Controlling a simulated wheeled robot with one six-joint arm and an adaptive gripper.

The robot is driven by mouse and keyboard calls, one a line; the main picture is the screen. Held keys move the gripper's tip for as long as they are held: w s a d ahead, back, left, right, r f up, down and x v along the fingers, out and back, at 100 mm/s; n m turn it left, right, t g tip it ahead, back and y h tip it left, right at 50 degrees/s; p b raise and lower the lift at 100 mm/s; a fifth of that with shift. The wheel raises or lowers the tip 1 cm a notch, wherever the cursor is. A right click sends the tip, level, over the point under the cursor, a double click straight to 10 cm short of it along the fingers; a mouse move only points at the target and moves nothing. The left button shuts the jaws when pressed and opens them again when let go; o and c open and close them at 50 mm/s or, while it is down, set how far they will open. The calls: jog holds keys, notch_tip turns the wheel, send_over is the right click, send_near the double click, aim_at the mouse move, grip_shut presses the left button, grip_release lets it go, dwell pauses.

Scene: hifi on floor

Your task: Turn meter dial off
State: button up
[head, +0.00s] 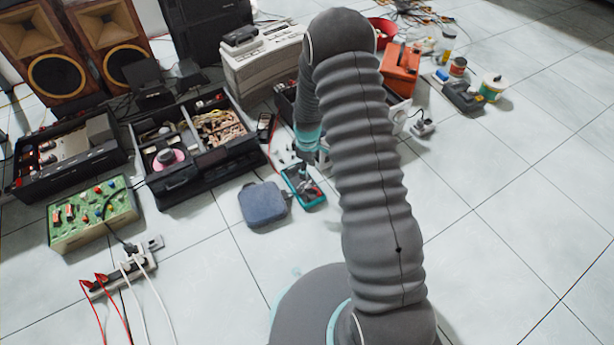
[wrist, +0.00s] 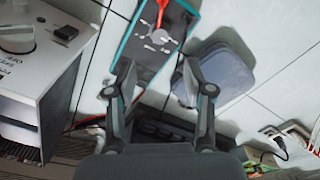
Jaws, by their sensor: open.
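A red piece (wrist: 163,10) lies across the meter's top. My gripper (wrist: 158,68) is open, its two fingers apart, with the lower part of the meter showing between them. The dial shows just beyond the fingertips. I cannot tell whether the fingers touch the meter, or read the dial setting. In the head view my gripper (head: 308,155) is small, just above the meter.
A blue-grey case (head: 263,203) lies left of the meter.

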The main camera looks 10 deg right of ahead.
jog(key=shift+r, duration=1.15)
jog(key=shift+m, duration=0.3)
jog(key=s+r+m+g, duration=0.2)
jog(key=s+r+m, duration=0.15)
jog(key=s, duration=0.45)
jog(key=s+r+m+t+p, duration=0.2)
jog(key=s+r, duration=0.5)
jog(key=r, duration=0.8)
jog(key=s+r+m+t+p, duration=0.2)
jog(key=s+r, duration=0.6)
jog(key=r, duration=0.7)
jog(key=s+r+m+t+p, duration=0.2)
jog(key=s+r+p, duration=0.3)
jog(key=r, duration=1)
jog(key=s+t, duration=0.1)
jog(key=s, duration=0.1)
jog(key=shift+s+d+r+t, duration=0.2)
jog(key=shift+s+r+t, duration=0.1)
jog(key=shift+s+r, duration=0.1)
jog(key=shift+m, duration=0.25)
